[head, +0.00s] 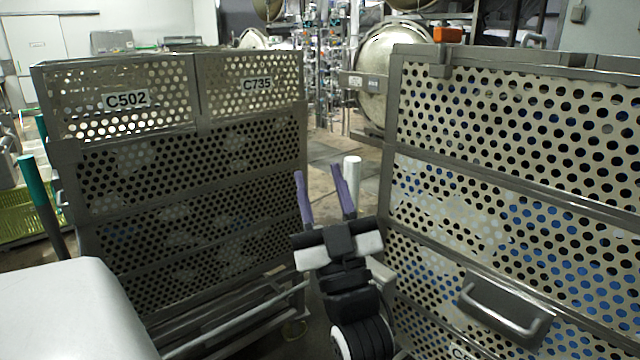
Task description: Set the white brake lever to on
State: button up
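The white brake lever (353,171) stands upright in the gap between the two perforated metal carts. The lever's top is just right of the right fingertip in the picture. I cannot tell whether finger and lever touch.
The left cart (190,190) carries labels C502 and C735. The right cart (520,150) has a grey handle (505,308) low on its side. A teal-topped lever (35,185) stands at the far left. Floor (325,150) shows between the carts; round autoclave doors (385,70) are behind.

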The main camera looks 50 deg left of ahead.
jog(key=shift+s+r, duration=0.1)
jog(key=c, duration=0.6)
jog(key=w+f+m+h, duration=0.1)
jog(key=w+f+m, duration=0.1)
jog(key=f, duration=0.1)
jog(key=w+a+f+m+h, duration=0.1)
jog(key=w+f, duration=0.2)
jog(key=w+a+f+m+h, duration=0.1)
jog(key=w+f+m, duration=0.1)
jog(key=w+f, duration=0.1)
jog(key=shift+w+f+m+h, duration=0.2)
jog(key=shift+f+m+h, duration=0.1)
jog(key=shift+h, duration=0.1)
grip_shut()
jog(key=w+d+f+m+g+h, duration=0.1)
jog(key=w+d+f+m+g, duration=0.2)
jog(key=f, duration=0.8)
jog(key=w+d+f+m+g+h, duration=0.1)
jog(key=w+f+m+g+h, duration=0.3)
jog(key=f, duration=0.7)
jog(key=s+d+f+m+g+y, duration=0.25)
jog(key=d+f+m+y, duration=0.25)
jog(key=d+f, duration=0.35)
jog(key=p+x, duration=0.2)
jog(key=x, duration=1.2)
jog(key=shift+t+p, duration=0.35)
